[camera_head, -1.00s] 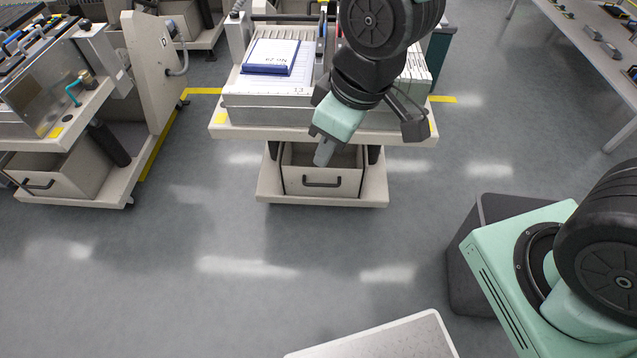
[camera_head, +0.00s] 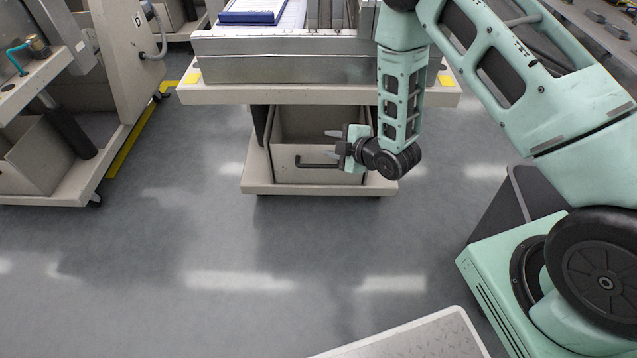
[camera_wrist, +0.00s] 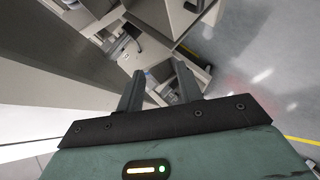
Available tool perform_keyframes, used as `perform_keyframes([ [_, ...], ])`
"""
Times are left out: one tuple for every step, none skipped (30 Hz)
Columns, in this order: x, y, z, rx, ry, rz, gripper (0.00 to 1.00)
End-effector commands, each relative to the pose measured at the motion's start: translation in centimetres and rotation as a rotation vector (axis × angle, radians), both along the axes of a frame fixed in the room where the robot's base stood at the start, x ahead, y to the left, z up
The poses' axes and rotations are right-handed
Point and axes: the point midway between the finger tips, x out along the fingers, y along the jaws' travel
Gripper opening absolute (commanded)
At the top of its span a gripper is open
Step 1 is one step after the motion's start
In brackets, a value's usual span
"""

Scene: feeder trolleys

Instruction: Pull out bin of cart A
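The middle trolley (camera_head: 320,95) has a grey-beige bin (camera_head: 287,175) on its low shelf, with a black bar handle on the front. No letter is readable on this trolley, so I cannot confirm that it is cart A. The bin appears to sit inside the shelf. My gripper (camera_head: 329,143) is at the right part of the bin front, beside the handle's right end, with its fingers pointing left. In the wrist view my gripper (camera_wrist: 158,82) shows two dark fingers spread apart with nothing held between them. Whether a finger touches the handle or bin cannot be told.
A trolley marked D (camera_head: 125,60) stands at the left with its own bin (camera_head: 40,160). The trolley's upper deck overhangs the bin. A grey table (camera_head: 600,35) is at the top right. The floor (camera_head: 230,240) in front of the middle trolley is clear.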

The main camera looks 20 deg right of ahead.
Motion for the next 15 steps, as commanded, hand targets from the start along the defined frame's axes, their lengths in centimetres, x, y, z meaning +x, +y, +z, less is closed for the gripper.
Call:
perform_keyframes([
  [-0.6, -1.3, -5.1, -0.027, -0.053, 0.020, 0.36],
  [-0.9, -2.0, -6.6, -0.042, -0.093, 0.037, 0.36],
  [-1.4, -2.8, -8.5, -0.062, -0.147, 0.055, 0.36],
  [-1.8, -3.4, -9.8, -0.075, -0.186, 0.070, 0.36],
  [-2.3, -3.9, -11.0, -0.088, -0.221, 0.083, 0.36],
  [-2.9, -4.6, -12.4, -0.104, -0.266, 0.099, 0.36],
  [-3.4, -5.0, -13.3, -0.113, -0.296, 0.108, 0.36],
  [-3.8, -5.4, -14.1, -0.121, -0.323, 0.116, 0.36],
  [-4.4, -5.9, -14.9, -0.132, -0.355, 0.126, 0.36],
  [-4.8, -6.1, -15.3, -0.138, -0.377, 0.132, 0.36],
  [-5.1, -6.3, -15.7, -0.142, -0.394, 0.136, 0.36],
  [-5.5, -6.6, -16.0, -0.148, -0.413, 0.140, 0.36],
  [-5.7, -6.7, -16.2, -0.150, -0.425, 0.143, 0.36],
  [-5.8, -6.8, -16.3, -0.153, -0.432, 0.145, 0.36],
  [-5.9, -6.9, -16.3, -0.155, -0.441, 0.147, 0.36],
])
